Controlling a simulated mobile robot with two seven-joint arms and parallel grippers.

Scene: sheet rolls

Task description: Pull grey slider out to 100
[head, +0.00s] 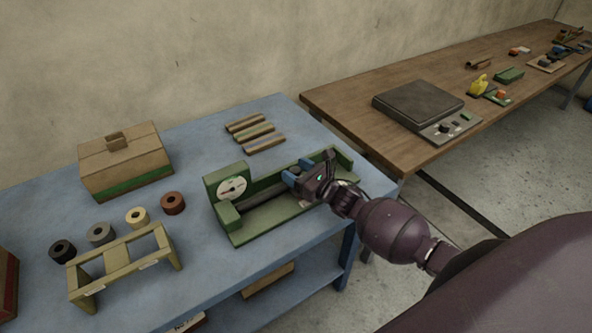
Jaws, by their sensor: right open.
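A green device (247,222) with a round white dial (232,187) at its left end stands near the right end of the blue table. A dark channel runs along its middle. My right gripper (295,172) comes in from the right, over the far right part of the device, with its blue-tipped fingers by the channel. It is open. The grey slider and its scale marks cannot be made out; my gripper may hide them. My left gripper is not in view.
Several coloured rolls (101,234) and a tan stand (118,260) are at the left of the blue table (205,245). A tan box (125,165) and striped bars (255,132) lie behind. A wooden table (345,98) with a dark scale (415,100) is at right.

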